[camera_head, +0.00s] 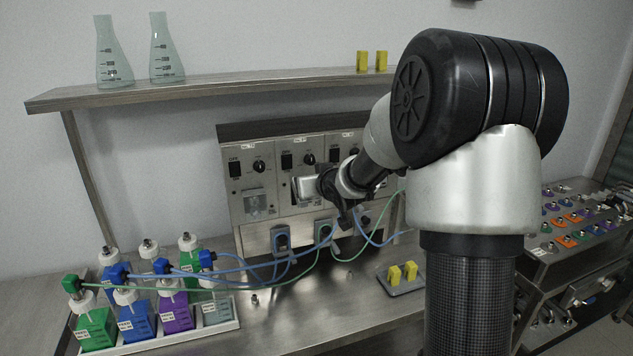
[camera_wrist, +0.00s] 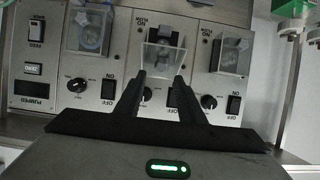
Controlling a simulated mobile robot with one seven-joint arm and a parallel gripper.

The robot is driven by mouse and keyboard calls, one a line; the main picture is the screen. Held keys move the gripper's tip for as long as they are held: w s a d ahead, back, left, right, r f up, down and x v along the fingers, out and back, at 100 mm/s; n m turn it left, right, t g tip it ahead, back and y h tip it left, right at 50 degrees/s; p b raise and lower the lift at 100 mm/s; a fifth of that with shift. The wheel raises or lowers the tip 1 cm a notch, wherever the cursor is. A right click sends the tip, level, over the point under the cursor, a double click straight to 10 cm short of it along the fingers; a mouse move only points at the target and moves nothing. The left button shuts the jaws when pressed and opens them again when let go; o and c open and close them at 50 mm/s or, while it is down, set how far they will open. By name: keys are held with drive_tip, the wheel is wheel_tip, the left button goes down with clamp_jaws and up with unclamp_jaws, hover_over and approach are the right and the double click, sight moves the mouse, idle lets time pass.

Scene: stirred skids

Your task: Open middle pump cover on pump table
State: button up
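The pump table's panel carries three pumps in a row, each with a clear cover. The middle pump cover (camera_head: 308,187) looks tilted out from the panel in the head view, and my gripper (camera_head: 322,184) is right beside it, partly hiding it. In the wrist view the middle cover (camera_wrist: 163,58) sits just beyond the fingertips of my gripper (camera_wrist: 160,77). The fingers stand apart, with the cover's near edge between or just past their tips; contact is not clear. The left pump cover (camera_head: 254,204) lies against the panel.
A shelf (camera_head: 220,86) with two flasks runs above the panel. Blue and green tubes (camera_head: 290,265) cross the tabletop from a tray of colored bottles (camera_head: 150,315). A small plate with yellow blocks (camera_head: 402,275) stands at right. The front middle tabletop is mostly clear.

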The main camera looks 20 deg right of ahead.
drive_tip(key=p+v, duration=0.3)
drive_tip(key=v, duration=1.4)
drive_tip(key=shift+d+r, duration=0.1)
drive_tip(key=shift+c, duration=0.4)
